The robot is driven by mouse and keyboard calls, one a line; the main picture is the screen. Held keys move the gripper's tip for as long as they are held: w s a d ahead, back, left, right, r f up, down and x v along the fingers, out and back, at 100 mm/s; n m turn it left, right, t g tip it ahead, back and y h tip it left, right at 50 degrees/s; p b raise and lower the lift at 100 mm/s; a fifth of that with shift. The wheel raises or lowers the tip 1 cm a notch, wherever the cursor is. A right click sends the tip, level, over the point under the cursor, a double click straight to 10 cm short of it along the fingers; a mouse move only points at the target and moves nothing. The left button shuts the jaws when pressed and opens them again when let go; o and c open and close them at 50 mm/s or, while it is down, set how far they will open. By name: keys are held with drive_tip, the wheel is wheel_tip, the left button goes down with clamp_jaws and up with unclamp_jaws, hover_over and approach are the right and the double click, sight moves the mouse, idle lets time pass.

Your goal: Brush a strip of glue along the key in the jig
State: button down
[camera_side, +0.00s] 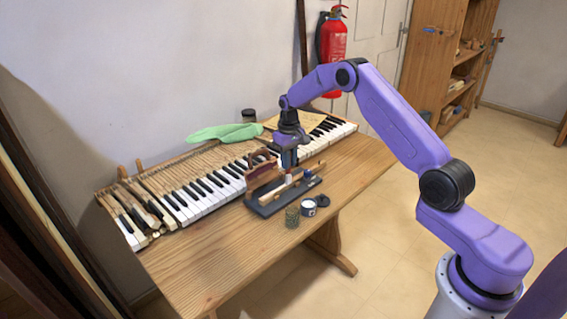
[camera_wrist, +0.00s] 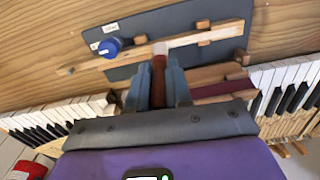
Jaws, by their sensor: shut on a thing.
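My gripper (camera_wrist: 159,80) is shut on a brush (camera_wrist: 158,92) with a red-brown handle. In the side view my gripper (camera_side: 289,158) points down over the jig. The brush's pale tip (camera_wrist: 160,48) is at the wooden key (camera_wrist: 85,65); I cannot tell if it touches. The key lies lengthwise in the jig on a dark base (camera_wrist: 178,18); it also shows in the side view (camera_side: 312,174). A whitish strip (camera_wrist: 198,39) runs along the key from the brush tip to the right; whether it is wet glue I cannot tell.
A blue knob (camera_wrist: 109,47) stands beside the key. In front of the jig are a labelled jar (camera_side: 309,208), a dark round lid (camera_side: 323,201) and a patterned tin (camera_side: 292,217). The piano keyboard (camera_side: 190,203) with a green cloth (camera_side: 225,132) lies behind. The table's front left (camera_side: 205,265) is clear.

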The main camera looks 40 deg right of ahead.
drive_tip(key=shift+d, duration=0.9)
drive_tip(key=shift+a, duration=7.1)
drive_tip(key=shift+a+r, duration=0.15)
wheel_tip(320, 180, up, 8)
